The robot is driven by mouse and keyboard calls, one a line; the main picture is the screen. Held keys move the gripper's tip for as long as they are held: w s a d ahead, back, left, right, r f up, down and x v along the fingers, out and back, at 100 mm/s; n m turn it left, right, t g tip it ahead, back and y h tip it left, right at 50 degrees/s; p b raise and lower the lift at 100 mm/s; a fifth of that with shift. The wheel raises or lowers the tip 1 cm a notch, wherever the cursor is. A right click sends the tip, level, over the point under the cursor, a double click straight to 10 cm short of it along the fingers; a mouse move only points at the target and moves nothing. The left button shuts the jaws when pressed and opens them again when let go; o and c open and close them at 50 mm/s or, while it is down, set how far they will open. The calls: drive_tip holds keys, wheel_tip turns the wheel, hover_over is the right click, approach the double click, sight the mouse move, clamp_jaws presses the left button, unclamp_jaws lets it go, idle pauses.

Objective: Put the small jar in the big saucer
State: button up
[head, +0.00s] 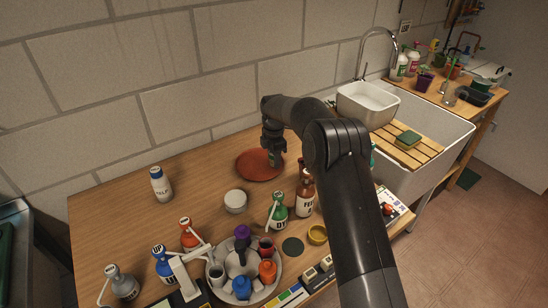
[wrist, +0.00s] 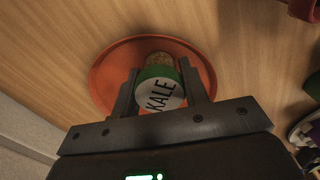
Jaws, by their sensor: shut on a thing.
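The small jar (wrist: 160,88) has a white KALE label and a green band, with a brown grainy part at its far end. My gripper (wrist: 157,72) is shut on it, one finger on each side. The big saucer (head: 252,166) is a round reddish-brown dish at the back middle of the table; its rim (wrist: 101,72) shows around the jar in the wrist view. In the head view my gripper (head: 273,147) points down over the saucer's right part, with the jar mostly hidden. I cannot tell whether the jar touches the saucer.
A white-lidded tub (head: 235,201) stands in front of the saucer. A green bottle (head: 278,211) and brown bottles (head: 304,194) stand to the right front. A round tray (head: 217,284) holds several small pots. A white-and-blue bottle (head: 161,185) stands at the left; the table around it is clear.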

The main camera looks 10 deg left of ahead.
drive_tip(key=o, duration=0.7)
drive_tip(key=shift+o, duration=0.2)
